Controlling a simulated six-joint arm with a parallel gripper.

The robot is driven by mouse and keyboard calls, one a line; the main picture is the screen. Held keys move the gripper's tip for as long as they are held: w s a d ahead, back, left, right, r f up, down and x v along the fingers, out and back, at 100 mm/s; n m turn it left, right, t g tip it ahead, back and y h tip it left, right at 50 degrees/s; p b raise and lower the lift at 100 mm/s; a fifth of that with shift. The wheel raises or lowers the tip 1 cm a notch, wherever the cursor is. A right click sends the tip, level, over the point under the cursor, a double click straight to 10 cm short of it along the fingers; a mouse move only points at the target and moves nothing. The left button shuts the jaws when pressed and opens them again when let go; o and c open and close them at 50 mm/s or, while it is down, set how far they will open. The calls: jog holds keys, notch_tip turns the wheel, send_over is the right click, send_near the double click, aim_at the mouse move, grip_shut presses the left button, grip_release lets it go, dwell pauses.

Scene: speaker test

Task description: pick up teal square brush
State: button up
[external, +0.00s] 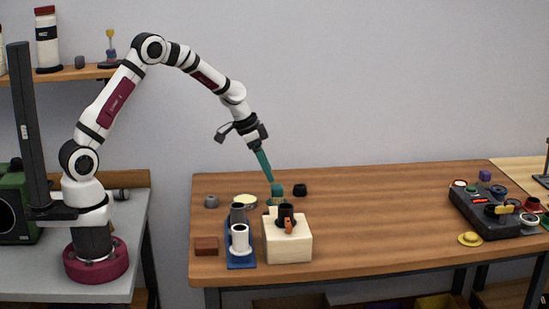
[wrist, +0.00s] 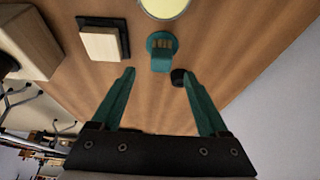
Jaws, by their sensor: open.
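The teal brush (external: 277,188) stands on the wooden table behind the pale wooden block, its lower part partly hidden in the external view. In the wrist view the brush (wrist: 162,42) shows a rounded teal part and a squarish ribbed tan-green part. My gripper (external: 271,180) points down at a slant, with its teal fingertips close to the brush's top. In the wrist view my gripper (wrist: 158,74) is open and empty between its two teal fingers. The brush appears just beyond the fingertips, roughly centred between them. I cannot tell the exact height gap.
A black round piece (external: 300,190) sits right of the brush; it also shows near the right fingertip (wrist: 178,77). The table's middle right is clear before the dark control box (external: 490,212).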

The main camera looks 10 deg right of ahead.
aim_at(276, 185)
jog(key=x, duration=0.7)
jog(key=shift+w+d, duration=0.1)
jog(key=shift+d, duration=0.1)
grip_shut()
